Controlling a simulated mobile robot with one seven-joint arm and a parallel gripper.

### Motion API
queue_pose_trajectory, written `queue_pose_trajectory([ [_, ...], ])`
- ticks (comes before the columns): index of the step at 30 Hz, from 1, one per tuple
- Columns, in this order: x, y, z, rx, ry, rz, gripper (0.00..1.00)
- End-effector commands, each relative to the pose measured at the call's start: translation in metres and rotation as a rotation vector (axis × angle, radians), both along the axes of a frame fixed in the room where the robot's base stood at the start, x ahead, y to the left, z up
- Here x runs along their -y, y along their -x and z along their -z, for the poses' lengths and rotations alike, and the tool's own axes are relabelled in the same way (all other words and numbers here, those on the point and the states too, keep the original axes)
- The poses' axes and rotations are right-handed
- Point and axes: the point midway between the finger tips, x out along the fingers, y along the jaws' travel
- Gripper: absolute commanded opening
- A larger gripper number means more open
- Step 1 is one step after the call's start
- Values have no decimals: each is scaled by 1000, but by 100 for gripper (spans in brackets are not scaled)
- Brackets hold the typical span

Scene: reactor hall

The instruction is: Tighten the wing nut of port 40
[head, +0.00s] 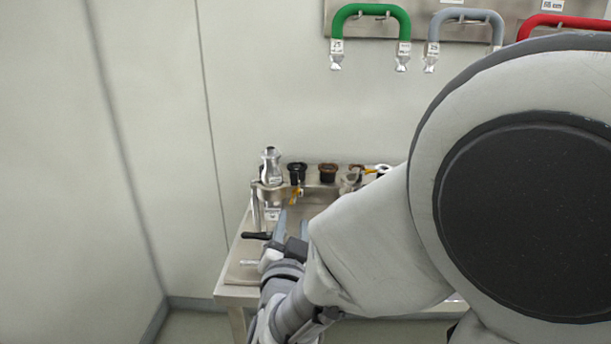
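A steel manifold (313,197) with several ports stands on a small table near the wall. A yellow-orange part (295,193), perhaps a clamp or wing nut, sits at its front left, below a black-rimmed port (297,169). No port number is legible on the manifold, so I cannot tell which port is 40. My gripper (292,222) is in front of the manifold, just below the yellow-orange part. Its two grey-blue fingers stand apart with nothing visible between them. I cannot tell whether they touch anything. My arm hides the right side of the manifold.
A black-handled lever (256,235) lies beside my gripper. The table (232,285) has bare room at its left front. Green (371,12), grey and red hoses hang on the wall above.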

Motion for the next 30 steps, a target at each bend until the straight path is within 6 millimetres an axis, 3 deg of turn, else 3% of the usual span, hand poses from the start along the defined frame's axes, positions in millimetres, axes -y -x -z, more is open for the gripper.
queue_pose_trajectory([
  [6, 4, -51, 2, 2, 0, 7, 39],
  [13, 3, -88, 2, 2, 0, 3, 39],
  [18, 3, -101, 2, 0, 0, 1, 39],
  [27, 3, -103, 1, 0, 0, 1, 39],
  [30, 3, -103, 1, 0, 0, 1, 25],
])
